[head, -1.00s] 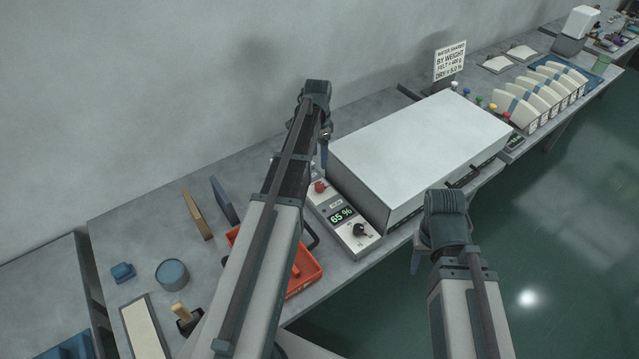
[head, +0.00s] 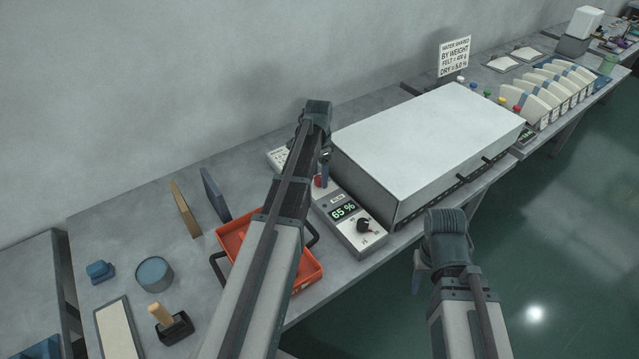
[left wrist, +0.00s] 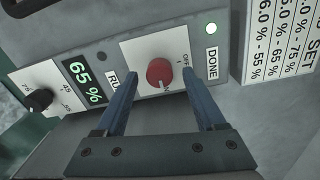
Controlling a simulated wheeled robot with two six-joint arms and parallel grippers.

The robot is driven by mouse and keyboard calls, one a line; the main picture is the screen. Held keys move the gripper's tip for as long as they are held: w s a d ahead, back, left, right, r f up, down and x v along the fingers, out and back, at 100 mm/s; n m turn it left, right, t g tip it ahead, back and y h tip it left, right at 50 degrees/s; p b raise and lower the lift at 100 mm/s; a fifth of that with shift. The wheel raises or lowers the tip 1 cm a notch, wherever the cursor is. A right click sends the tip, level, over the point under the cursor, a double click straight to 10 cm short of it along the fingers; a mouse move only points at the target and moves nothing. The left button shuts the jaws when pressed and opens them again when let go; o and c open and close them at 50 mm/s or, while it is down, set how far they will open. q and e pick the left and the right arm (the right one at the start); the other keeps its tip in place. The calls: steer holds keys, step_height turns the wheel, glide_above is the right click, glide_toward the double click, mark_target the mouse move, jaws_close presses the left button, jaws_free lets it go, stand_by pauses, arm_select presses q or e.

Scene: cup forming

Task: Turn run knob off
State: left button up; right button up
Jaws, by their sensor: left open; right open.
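The run knob (left wrist: 159,72) is red and sits on a white plate marked OFF and ON in the left wrist view, beside the RUN label. My left gripper (left wrist: 155,80) is open, with its two blue fingers on either side of the knob; I cannot tell whether they touch it. In the head view the red knob (head: 320,181) is partly hidden by my left gripper (head: 325,165). The control box (head: 349,239) shows a green 65 % display (left wrist: 83,83) and a black knob (left wrist: 39,100). My right gripper (head: 420,275) is open and empty, in front of the bench.
A large box with a white lid (head: 430,135) stands right of the control box. An orange tray (head: 233,241) lies under my left arm. A round blue container (head: 154,274) and other small items lie to the left.

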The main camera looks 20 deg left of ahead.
arm_select(q)
steer(key=shift+f, duration=0.35)
arm_select(e)
steer(key=shift+f, duration=0.3)
arm_select(q)
jaws_close()
